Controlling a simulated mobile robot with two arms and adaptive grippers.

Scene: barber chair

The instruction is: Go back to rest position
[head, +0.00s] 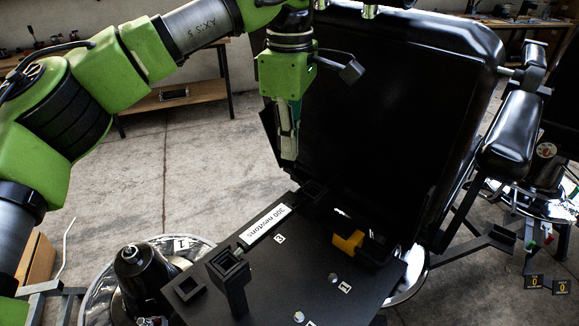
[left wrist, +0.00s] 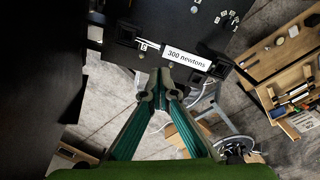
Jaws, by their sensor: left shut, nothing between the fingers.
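My left gripper (head: 289,150) hangs from the green arm in front of the black chair backrest (head: 385,100). Its fingers point down and are shut with nothing between them. The gripper also shows in the left wrist view (left wrist: 163,72), its fingertips meeting in front of the black plate. The black plate (head: 300,270) lies below it and carries a white label reading "300 newtons" (head: 265,223), which also shows in the left wrist view (left wrist: 187,58). The gripper appears apart from the plate. My right gripper is in neither view.
A yellow block (head: 348,242) sits on the plate near the backrest. A black armrest (head: 511,135) stands to the right. A dark cone-shaped part (head: 138,268) stands at lower left. A wooden bench (head: 175,97) is behind. Open concrete floor lies left of the chair.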

